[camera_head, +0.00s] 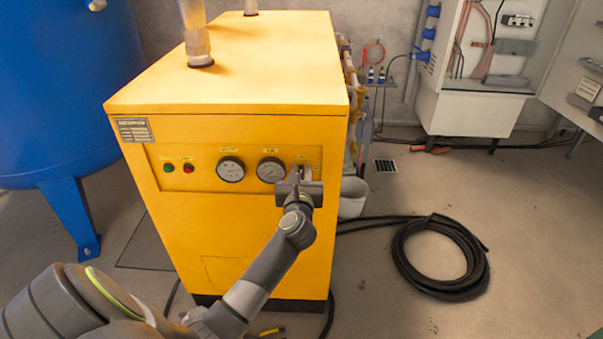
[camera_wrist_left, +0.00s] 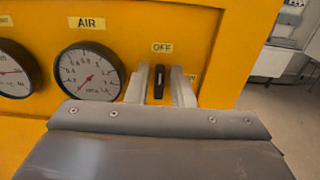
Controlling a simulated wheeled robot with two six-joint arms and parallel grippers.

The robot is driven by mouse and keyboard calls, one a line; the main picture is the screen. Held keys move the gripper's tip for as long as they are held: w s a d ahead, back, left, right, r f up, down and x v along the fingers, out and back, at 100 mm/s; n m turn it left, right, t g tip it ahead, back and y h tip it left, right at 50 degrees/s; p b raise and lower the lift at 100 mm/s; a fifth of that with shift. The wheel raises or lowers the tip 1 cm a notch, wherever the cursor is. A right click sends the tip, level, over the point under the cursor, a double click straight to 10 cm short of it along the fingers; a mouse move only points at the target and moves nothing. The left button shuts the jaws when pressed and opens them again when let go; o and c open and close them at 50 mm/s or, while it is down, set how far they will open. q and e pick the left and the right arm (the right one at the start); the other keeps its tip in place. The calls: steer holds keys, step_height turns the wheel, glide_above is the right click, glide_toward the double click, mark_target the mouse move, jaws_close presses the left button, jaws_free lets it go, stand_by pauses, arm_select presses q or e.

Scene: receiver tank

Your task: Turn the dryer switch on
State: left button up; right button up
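The yellow dryer (camera_head: 225,240) stands in the middle of the head view, with its control panel on the front face. The dryer switch (camera_wrist_left: 159,80) is a black knob under an "OFF" label, right of the AIR gauge, in the left wrist view. My left gripper (camera_head: 303,175) is at the right end of the panel. In the wrist view its two fingers (camera_wrist_left: 160,87) are apart, one on each side of the knob. A gap shows between them and the knob, so contact is not evident. The gripper hides the switch in the head view. My right gripper is not seen.
Two round gauges, at left (camera_head: 231,169) and beside my gripper (camera_head: 270,170), and green and red lamps (camera_head: 188,168) share the panel. A blue tank (camera_head: 65,80) stands left. A coiled black hose (camera_head: 440,257) lies on the floor at right.

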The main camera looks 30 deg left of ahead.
arm_select(q)
jaws_close()
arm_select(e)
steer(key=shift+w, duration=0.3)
arm_select(q)
steer(key=m+p, duration=0.1)
steer(key=p, duration=0.1)
steer(key=m+p, duration=0.4)
steer(key=shift+w+d+r, duration=0.15)
steer(key=shift+w+d, duration=0.05)
steer(key=shift+d, duration=0.1)
steer(key=shift+w+d+f+m+p, duration=0.15)
steer(key=shift+f+m+p, duration=0.15)
steer(key=shift+m+p, duration=1.5)
steer(key=shift+d+f+m+p, duration=0.1)
steer(key=shift+f+m+p, duration=0.2)
steer(key=shift+m+p, duration=1.55)
steer(key=shift+w+d+f+m+p, duration=0.25)
steer(key=shift+m+p, duration=0.5)
steer(key=shift+m, duration=2.1)
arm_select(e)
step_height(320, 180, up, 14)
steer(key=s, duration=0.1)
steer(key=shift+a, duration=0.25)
arm_select(q)
steer(key=shift+s+a+f, duration=0.1)
steer(key=shift+s, duration=0.1)
